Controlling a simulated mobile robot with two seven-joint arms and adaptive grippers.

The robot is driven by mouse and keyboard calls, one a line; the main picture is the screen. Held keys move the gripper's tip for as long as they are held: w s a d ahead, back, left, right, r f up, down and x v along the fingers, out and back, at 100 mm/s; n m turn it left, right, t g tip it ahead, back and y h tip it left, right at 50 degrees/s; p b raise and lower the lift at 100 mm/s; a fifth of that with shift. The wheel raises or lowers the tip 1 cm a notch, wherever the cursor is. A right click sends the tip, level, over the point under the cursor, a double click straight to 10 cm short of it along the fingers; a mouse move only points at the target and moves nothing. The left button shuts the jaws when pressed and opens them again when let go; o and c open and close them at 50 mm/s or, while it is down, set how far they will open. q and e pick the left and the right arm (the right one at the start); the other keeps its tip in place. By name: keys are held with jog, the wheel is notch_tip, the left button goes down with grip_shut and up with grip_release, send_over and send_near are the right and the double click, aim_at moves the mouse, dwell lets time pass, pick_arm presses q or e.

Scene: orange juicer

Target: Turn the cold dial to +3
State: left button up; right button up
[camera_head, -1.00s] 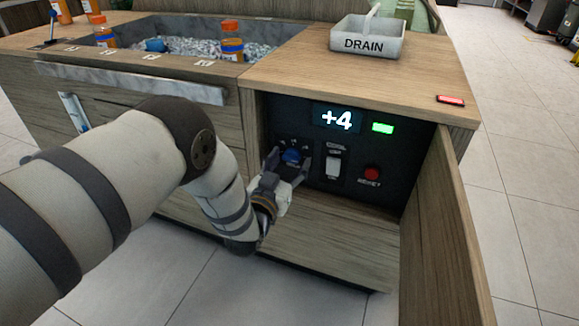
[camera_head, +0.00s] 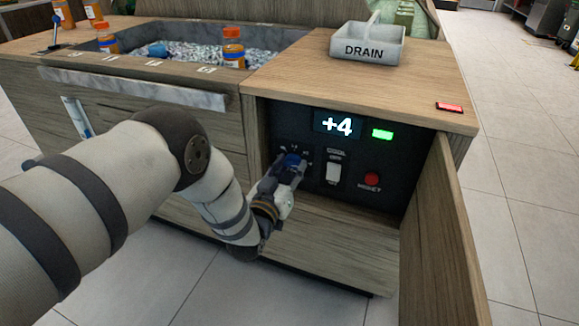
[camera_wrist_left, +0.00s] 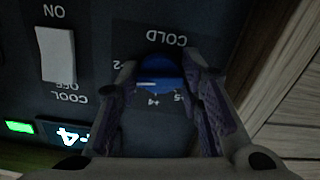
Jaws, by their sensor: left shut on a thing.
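The blue cold dial (camera_head: 291,160) sits on the dark control panel at the left of the open cabinet. The display (camera_head: 338,125) above it reads +4. My left gripper (camera_head: 288,167) is at the dial, with its fingers on either side of it. In the left wrist view the blue dial (camera_wrist_left: 160,76) lies between the two fingertips of the left gripper (camera_wrist_left: 164,78), under the upside-down word COLD. The gripper is shut on the dial. The scale marks beside the dial are only partly readable. My right gripper is not in view.
Right of the dial are a white rocker switch (camera_head: 333,172), a red reset button (camera_head: 372,179) and a lit green indicator (camera_head: 382,134). The open wooden door (camera_head: 455,235) stands at the right. A DRAIN tray (camera_head: 366,43) and a red-and-black item (camera_head: 450,107) lie on the counter.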

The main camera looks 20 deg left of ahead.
pick_arm(q)
jog(key=n, duration=0.3)
jog(key=shift+p, duration=0.35)
jog(key=shift+d+n, duration=0.15)
jog(key=shift+n, duration=1.75)
jog(key=o, duration=1.2)
jog(key=s, duration=1.2)
jog(key=shift+a, duration=0.2)
